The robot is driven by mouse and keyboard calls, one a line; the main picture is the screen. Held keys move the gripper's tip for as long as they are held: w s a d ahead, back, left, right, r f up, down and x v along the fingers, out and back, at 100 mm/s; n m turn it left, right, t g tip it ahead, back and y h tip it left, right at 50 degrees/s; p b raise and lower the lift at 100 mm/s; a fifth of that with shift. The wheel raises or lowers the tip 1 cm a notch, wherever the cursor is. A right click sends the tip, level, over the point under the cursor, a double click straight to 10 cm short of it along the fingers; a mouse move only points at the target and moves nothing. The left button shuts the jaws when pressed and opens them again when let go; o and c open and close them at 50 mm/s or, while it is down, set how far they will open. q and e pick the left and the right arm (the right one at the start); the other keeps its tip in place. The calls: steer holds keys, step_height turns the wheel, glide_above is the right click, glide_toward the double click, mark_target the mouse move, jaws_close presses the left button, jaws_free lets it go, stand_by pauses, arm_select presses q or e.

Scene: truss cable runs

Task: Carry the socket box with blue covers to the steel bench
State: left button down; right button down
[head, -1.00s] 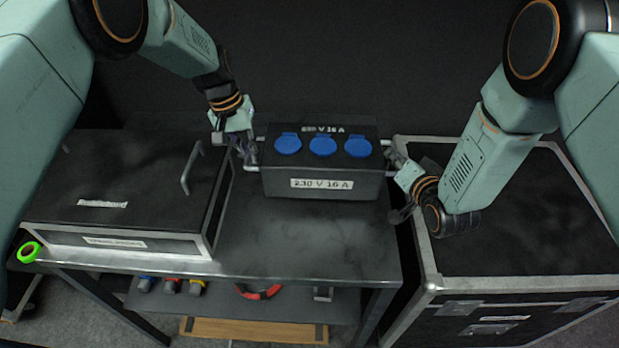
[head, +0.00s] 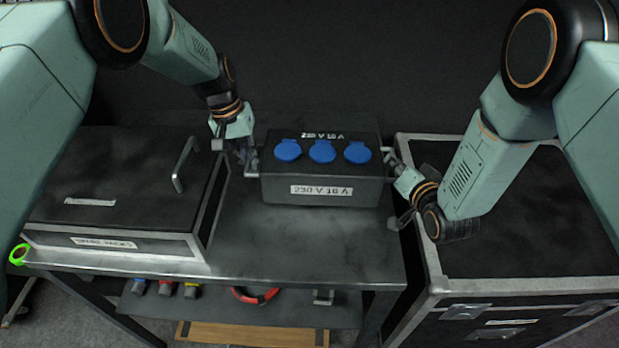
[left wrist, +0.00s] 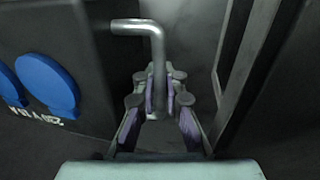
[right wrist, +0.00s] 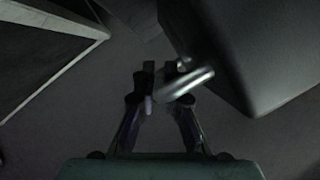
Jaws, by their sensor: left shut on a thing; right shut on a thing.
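The dark grey socket box (head: 322,190) with three blue covers (head: 322,151) is upright at the middle of the steel bench (head: 300,245), over its top. I cannot tell whether its base touches the bench. My left gripper (head: 250,160) is shut on the box's left handle, a bent grey bar (left wrist: 153,50) in the left wrist view. My right gripper (head: 393,163) is at the box's right side, shut on the right handle (right wrist: 188,83), which shows as a pale bar in the right wrist view. The blue covers also show in the left wrist view (left wrist: 46,85).
A dark lidded case (head: 120,200) with a handle fills the bench's left side. A black flight case (head: 530,220) stands close on the right. A green tape roll (head: 19,254) is at the bench's left corner. Bare bench top lies in front of the box.

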arm_select(q)
steer(key=shift+s+a+f+b, duration=0.15)
steer(key=shift+s+f+b, duration=0.1)
steer(key=shift+b, duration=0.2)
arm_select(e)
steer(key=shift+s+d+f, duration=0.1)
steer(key=shift+s+f, duration=0.1)
arm_select(q)
steer(key=c, duration=2)
jaws_free()
steer(key=shift+f, duration=0.15)
arm_select(e)
steer(key=c, duration=1.9)
jaws_free()
steer(key=shift+f, duration=0.2)
arm_select(q)
steer(key=o, duration=0.5)
steer(key=shift+w, duration=0.1)
arm_select(e)
steer(key=o, duration=0.5)
arm_select(q)
steer(key=shift+o, duration=0.4)
arm_select(e)
steer(key=shift+r, duration=0.1)
arm_select(q)
steer(key=shift+r, duration=0.2)
